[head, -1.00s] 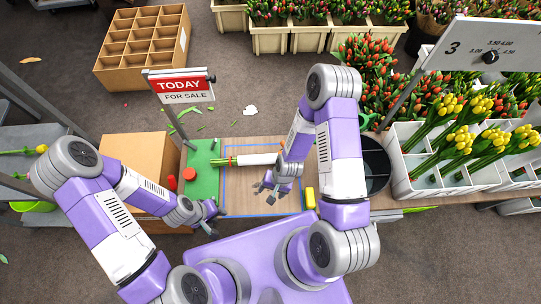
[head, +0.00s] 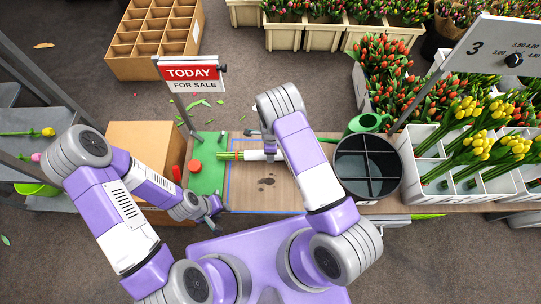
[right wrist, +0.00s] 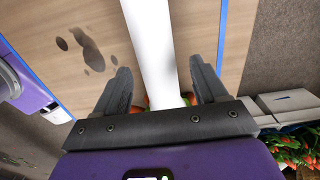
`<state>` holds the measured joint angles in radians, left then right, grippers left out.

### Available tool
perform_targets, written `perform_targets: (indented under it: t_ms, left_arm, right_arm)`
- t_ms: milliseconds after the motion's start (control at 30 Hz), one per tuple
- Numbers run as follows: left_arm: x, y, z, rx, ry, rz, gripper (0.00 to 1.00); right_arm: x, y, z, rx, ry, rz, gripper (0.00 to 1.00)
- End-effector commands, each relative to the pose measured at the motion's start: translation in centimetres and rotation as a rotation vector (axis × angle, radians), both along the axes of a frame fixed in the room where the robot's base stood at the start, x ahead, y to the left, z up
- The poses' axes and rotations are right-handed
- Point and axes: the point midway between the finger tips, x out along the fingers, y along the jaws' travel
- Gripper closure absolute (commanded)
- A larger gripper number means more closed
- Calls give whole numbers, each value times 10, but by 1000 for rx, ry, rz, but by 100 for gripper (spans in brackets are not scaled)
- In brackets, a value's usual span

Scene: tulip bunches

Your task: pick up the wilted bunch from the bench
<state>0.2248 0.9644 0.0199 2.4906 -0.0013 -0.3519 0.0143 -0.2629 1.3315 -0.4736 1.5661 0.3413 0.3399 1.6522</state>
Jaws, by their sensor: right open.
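A bunch in a white paper sleeve (head: 253,155) lies on the wooden bench (head: 262,202), its green stems and a red band at the left. In the right wrist view the sleeve (right wrist: 150,45) runs between the fingers. Red and green bits of the bunch show behind the palm; I cannot tell how wilted they are. My right gripper (right wrist: 163,84) is open, one finger on each side of the sleeve; in the head view its arm partly hides it. My left gripper (head: 214,213) is open and empty at the bench's front left edge, apart from the bunch.
A green mat (head: 207,177) with a red round object (head: 195,166) lies left of the bunch. A dark divided bucket (head: 367,167), a green watering can (head: 369,122) and a white crate of yellow tulips (head: 434,170) stand right. Dark stains mark the bench.

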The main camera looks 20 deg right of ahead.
Motion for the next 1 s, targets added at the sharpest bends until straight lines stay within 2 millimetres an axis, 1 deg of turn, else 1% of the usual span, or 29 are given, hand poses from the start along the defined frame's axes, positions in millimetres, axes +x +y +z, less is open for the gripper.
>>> perform_targets:
  t_ms: [300, 400, 567, 600, 667, 1000]
  left_arm:
    - [0, 0, -20, 0, 0, 0, 67]
    - [0, 0, -21, 0, 0, 0, 67]
    - [0, 0, -20, 0, 0, 0, 67]
    - [0, 0, -20, 0, 0, 0, 67]
    - [0, 0, -20, 0, 0, 0, 67]
    - [0, 0, -20, 0, 0, 0, 67]
  right_arm:
    - [-3, 2, -46, 0, 1, 1, 28]
    - [-3, 2, -50, 1, -1, 1, 28]
    - [-3, 2, -48, 1, -1, 1, 28]
    - [-3, 2, -48, 1, -1, 1, 31]
    - [-3, 2, -48, 1, -1, 1, 41]
    - [-3, 2, -48, 1, 0, 1, 93]
